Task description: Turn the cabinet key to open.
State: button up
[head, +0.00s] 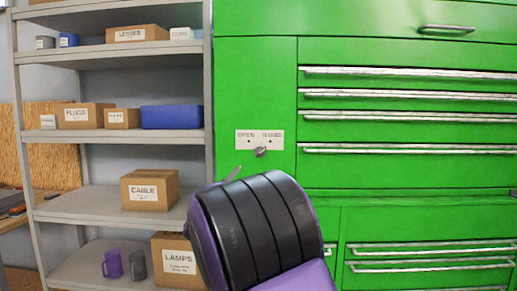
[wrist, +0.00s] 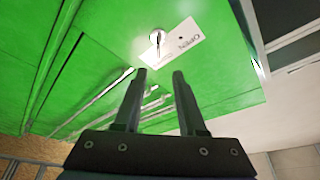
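The green cabinet (head: 255,75) has a white plate (head: 245,139) marked OPEN on the left and CLOSED on the right. A small grey key (head: 261,152) sits at the lower edge of this plate. In the head view my arm hides most of the gripper; only a thin tip shows below the key.
Drawers with long metal handles (head: 408,149) fill the cabinet to the right of the key. A grey shelf unit (head: 80,217) stands on the left with labelled boxes, a blue bin (head: 171,117) and mugs. The cabinet face around the key is clear.

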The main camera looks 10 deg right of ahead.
aim_at(260, 153)
jog(key=shift+h, duration=0.4)
jog(key=p+x, duration=0.2)
jog(key=x, duration=0.6)
jog(key=p+x, duration=0.1)
jog(key=x, duration=0.8)
jog(key=shift+w+d+f+p, duration=0.1)
jog(key=shift+w+f+p, duration=0.05)
jog(key=shift+w+p, duration=0.15)
grip_shut()
